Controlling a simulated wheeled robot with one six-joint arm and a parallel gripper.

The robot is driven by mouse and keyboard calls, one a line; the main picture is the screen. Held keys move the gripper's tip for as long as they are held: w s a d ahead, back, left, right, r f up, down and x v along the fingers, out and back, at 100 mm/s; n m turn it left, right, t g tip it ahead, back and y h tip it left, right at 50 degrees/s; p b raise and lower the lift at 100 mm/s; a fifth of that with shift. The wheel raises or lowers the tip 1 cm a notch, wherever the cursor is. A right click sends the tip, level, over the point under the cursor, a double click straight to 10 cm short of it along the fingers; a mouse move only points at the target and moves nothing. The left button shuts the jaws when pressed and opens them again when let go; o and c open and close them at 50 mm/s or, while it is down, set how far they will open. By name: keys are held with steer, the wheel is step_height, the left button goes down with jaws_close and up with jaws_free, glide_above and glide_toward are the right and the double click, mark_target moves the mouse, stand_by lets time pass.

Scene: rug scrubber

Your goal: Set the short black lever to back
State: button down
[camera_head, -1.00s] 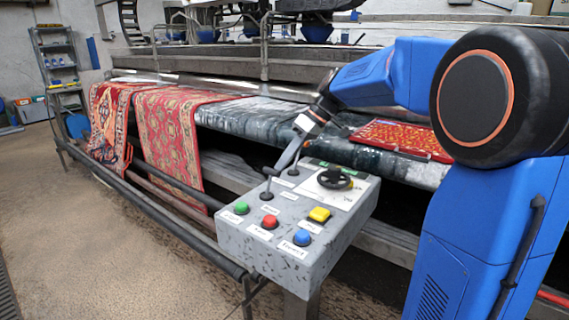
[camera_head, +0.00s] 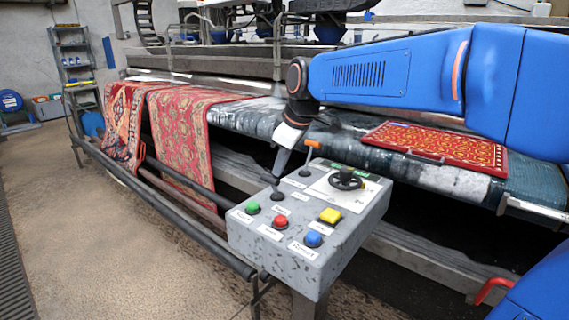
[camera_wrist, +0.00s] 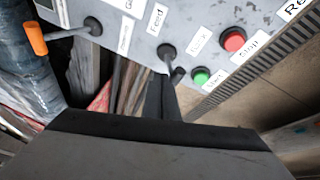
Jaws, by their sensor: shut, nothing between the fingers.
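The short black lever (camera_wrist: 178,74) stands on the grey control box (camera_head: 292,262), beside the label "Feed" in the wrist view. In the head view its round base (camera_head: 278,196) shows, while its upper part is hard to separate from the dark fingertips. My gripper (camera_head: 273,179) is shut and empty, pointing down at the left rear edge of the box. In the wrist view the closed fingers (camera_wrist: 162,85) are right beside the lever's tip; I cannot tell whether they touch.
An orange-handled lever (camera_head: 312,145) stands just right of my gripper. Green (camera_head: 252,207), red (camera_head: 280,221), blue (camera_head: 313,239) and yellow (camera_head: 330,215) buttons and a black handwheel (camera_head: 346,179) are on the box. A red rug (camera_head: 437,145) lies behind.

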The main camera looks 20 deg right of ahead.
steer(key=shift+s+a+f, duration=0.1)
steer(key=shift+s+a, duration=0.35)
steer(key=shift+a, duration=0.1)
steer(key=shift+s+a+f, duration=0.1)
steer(key=shift+a+f, duration=0.05)
stand_by(0.3)
